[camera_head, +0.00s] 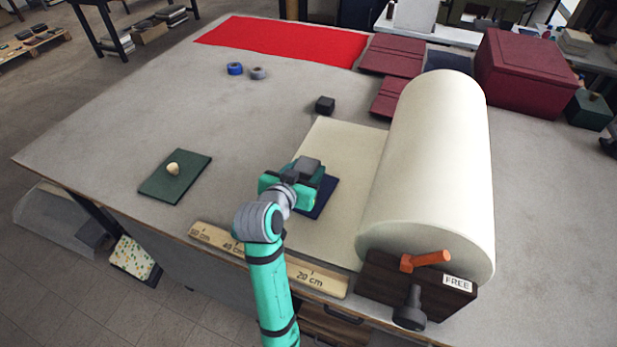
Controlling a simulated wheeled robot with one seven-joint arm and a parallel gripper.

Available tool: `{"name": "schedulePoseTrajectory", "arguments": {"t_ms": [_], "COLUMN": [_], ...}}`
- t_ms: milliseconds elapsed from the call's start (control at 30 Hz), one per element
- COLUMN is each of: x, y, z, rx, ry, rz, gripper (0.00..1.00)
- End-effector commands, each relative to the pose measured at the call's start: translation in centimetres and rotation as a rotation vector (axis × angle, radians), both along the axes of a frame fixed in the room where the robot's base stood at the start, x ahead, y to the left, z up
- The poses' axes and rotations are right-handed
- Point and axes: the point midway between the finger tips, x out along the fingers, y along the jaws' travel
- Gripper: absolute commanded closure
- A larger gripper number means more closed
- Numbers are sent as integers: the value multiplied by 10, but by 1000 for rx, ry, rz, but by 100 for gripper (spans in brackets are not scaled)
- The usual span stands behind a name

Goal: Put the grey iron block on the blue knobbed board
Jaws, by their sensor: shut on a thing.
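My gripper (304,173) is teal and shut on the grey iron block (309,163), whose grey top shows between the fingers. The blue knobbed board (322,195) lies on the cream sheet just below and to the right of the gripper, partly covered by it. Its knob is hidden. The block appears over or close to the board's far part; I cannot tell whether it touches the board.
A green board (188,186) with a pale knob lies left. A dark block (325,104) sits behind. A wooden ruler (318,280) lies along the front edge.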

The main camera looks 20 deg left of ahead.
Motion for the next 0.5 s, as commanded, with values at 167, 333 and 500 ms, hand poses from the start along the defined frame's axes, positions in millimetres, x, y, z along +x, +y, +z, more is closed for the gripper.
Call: {"name": "schedulePoseTrajectory", "arguments": {"t_ms": [167,333,500], "x": [6,9,9], "y": [-4,-12,-12], "z": [-20,-34,-36], "rx": [-2,0,1], "ry": [0,-3,-4], "rz": [-1,-15,-16], "gripper": [100,100,100]}}
